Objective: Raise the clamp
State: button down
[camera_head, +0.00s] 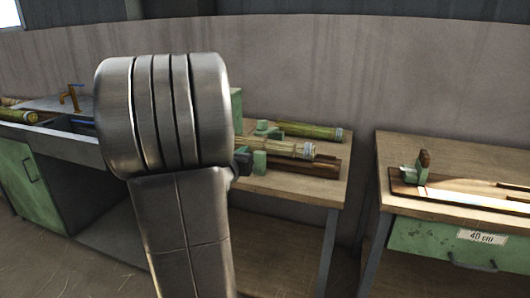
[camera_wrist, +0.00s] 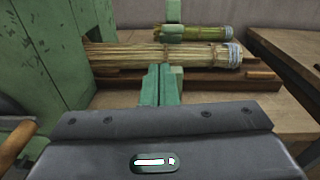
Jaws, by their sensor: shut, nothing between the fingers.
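A straw bundle (camera_wrist: 150,56) with a pale wrapped end lies across a wooden board on the middle bench; the head view shows it too (camera_head: 290,148). A green block (camera_wrist: 176,78), seemingly the clamp, stands at the bundle's near side, with a green upper part (camera_wrist: 175,17) behind and above the bundle. My gripper (camera_wrist: 160,72) is shut and empty, its green fingers pointing at the bundle just left of the block. I cannot tell whether they touch it. In the head view my arm hides much of the bench, and my gripper (camera_head: 259,162) shows beside the bundle.
A second, greener bundle (camera_head: 310,131) lies behind. A green cabinet (camera_wrist: 50,50) stands close on the left. A right-hand table (camera_head: 460,158) carries a board and a small green fixture (camera_head: 409,175) with a brown part. A sink unit (camera_head: 62,142) stands at left.

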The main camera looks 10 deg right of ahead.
jog(key=shift+m+h, duration=0.5)
jog(key=shift+m, duration=0.2)
jog(key=x, duration=0.6)
jog(key=d+x, duration=0.1)
jog(key=x, duration=0.3)
jog(key=shift+s+f, duration=0.3)
jog(key=shift+r+p, duration=0.2)
jog(key=shift+p, duration=0.15)
jog(key=shift+r+g+p, duration=0.2)
jog(key=shift+g+p, duration=0.1)
jog(key=shift+p, duration=0.05)
jog(key=shift+r+p, duration=0.15)
jog(key=shift+p, duration=0.2)
jog(key=shift+r+p, duration=0.15)
jog(key=shift+p, duration=0.4)
